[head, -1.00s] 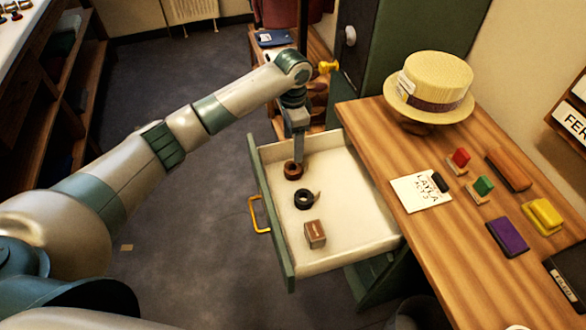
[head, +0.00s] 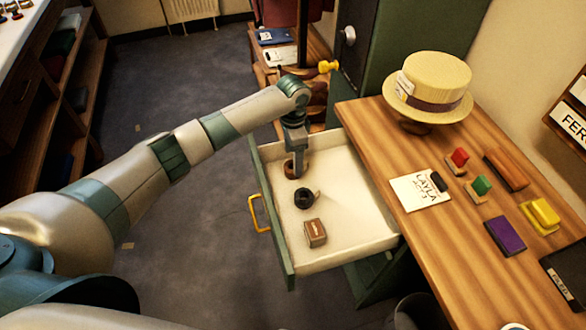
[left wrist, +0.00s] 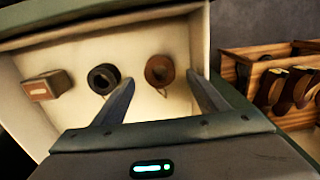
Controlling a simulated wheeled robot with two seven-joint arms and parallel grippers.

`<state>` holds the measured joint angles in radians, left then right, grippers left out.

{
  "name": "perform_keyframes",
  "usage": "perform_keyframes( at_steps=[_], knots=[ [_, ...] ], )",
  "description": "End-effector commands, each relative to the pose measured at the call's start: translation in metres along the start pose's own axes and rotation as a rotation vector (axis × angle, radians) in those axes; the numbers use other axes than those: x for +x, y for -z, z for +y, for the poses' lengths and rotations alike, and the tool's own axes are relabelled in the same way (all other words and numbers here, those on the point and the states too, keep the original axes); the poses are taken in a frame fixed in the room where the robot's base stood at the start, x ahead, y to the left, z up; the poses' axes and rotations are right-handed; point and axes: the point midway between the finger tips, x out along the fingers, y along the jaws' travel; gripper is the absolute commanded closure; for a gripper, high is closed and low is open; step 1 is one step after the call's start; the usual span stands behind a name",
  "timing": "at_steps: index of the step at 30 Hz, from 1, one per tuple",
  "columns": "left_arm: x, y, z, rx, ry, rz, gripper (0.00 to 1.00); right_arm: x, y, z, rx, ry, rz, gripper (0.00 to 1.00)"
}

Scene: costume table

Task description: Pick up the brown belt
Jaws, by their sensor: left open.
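The brown belt (left wrist: 159,70) is a small coil lying in the open drawer. In the head view the brown belt (head: 290,170) is partly hidden behind my left gripper (head: 297,172). A black coiled belt (head: 304,198) lies beside it, and it also shows in the left wrist view (left wrist: 103,78). In the left wrist view my left gripper (left wrist: 163,95) has its two fingers apart, with the brown belt beyond and between the tips, nearer the right finger. The gripper is open and empty, low over the drawer. My right gripper is not in view.
A small brown box (head: 315,233) lies in the same drawer (head: 350,225). The drawer walls stand close around the gripper. The wooden table (head: 420,240) at the right holds a straw hat (head: 432,82), a card and several coloured blocks.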

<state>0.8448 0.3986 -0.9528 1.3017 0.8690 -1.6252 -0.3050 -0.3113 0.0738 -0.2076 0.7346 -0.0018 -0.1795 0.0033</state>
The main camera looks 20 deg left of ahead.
Motion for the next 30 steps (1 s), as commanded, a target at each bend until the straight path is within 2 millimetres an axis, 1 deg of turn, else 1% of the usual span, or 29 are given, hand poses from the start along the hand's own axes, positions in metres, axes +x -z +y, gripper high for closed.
perform_keyframes(
  at_steps=[3,6,9,13,24,25,26,27,29,30],
  knots=[
    [0.017,-0.001,0.001,0.0,-0.001,-0.002,0.34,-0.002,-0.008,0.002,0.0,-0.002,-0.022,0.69],
    [0.028,-0.001,0.0,-0.001,0.0,-0.002,0.34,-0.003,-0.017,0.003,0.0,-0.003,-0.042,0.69],
    [0.036,-0.001,0.0,0.0,0.001,-0.002,0.34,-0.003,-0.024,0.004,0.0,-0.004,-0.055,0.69],
    [0.038,-0.001,0.0,0.0,0.001,-0.001,0.34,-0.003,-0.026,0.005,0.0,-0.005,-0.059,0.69],
    [0.038,-0.001,0.0,0.001,0.001,-0.001,0.34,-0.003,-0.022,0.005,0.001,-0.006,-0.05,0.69],
    [0.038,-0.001,0.0,0.001,0.001,-0.001,0.38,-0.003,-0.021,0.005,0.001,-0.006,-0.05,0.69],
    [0.038,-0.001,0.0,0.001,0.001,-0.001,0.45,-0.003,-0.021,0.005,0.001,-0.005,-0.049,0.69],
    [0.038,-0.001,0.0,0.001,0.001,-0.001,0.55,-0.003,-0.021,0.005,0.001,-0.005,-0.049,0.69],
    [0.038,-0.001,0.0,0.001,0.001,-0.001,0.69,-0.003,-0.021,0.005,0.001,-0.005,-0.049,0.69],
    [0.038,-0.001,0.0,0.001,0.001,-0.001,0.79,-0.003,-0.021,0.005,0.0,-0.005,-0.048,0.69]
  ],
)
